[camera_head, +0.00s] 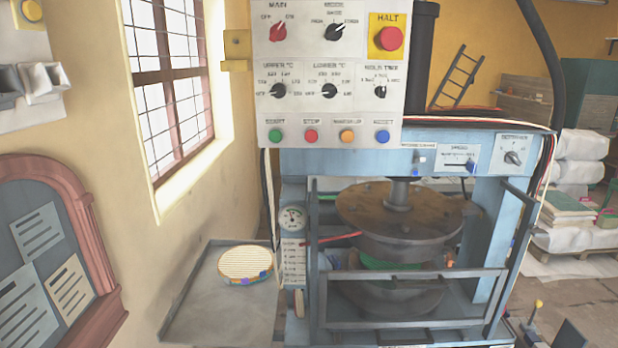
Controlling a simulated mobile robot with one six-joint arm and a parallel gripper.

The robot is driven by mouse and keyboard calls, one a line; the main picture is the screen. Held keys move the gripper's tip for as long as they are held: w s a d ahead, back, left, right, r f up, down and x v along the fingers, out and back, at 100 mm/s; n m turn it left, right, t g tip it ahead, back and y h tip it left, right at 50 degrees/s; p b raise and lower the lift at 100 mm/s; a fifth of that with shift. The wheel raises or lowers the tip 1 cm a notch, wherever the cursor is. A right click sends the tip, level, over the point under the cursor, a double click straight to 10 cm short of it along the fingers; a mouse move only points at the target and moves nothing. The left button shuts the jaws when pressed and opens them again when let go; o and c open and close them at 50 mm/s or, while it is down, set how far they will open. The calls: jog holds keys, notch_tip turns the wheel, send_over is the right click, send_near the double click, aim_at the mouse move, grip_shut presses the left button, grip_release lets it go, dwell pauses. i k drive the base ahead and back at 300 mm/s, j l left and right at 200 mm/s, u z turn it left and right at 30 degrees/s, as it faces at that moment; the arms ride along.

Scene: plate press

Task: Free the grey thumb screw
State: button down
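I cannot pick out the grey thumb screw in the head view; it is hidden or too small to tell. The blue plate press (350,164) stands in the middle, with a round brown upper plate (360,205) on a grey shaft. A grey guard frame (415,275) crosses its front. Something green shows between the upper and lower parts behind the frame. A red bar (333,239) reaches in from the left of the press. My gripper is not in view.
A control panel (330,75) with dials, coloured buttons and a red halt button (391,39) hangs above the press. A grey tray (190,310) at left holds a round striped item (247,264). A notice board (45,250) stands far left. Stacked sacks (580,158) are at right.

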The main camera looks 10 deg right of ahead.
aim_at(534, 230)
jog(key=z, duration=1.65)
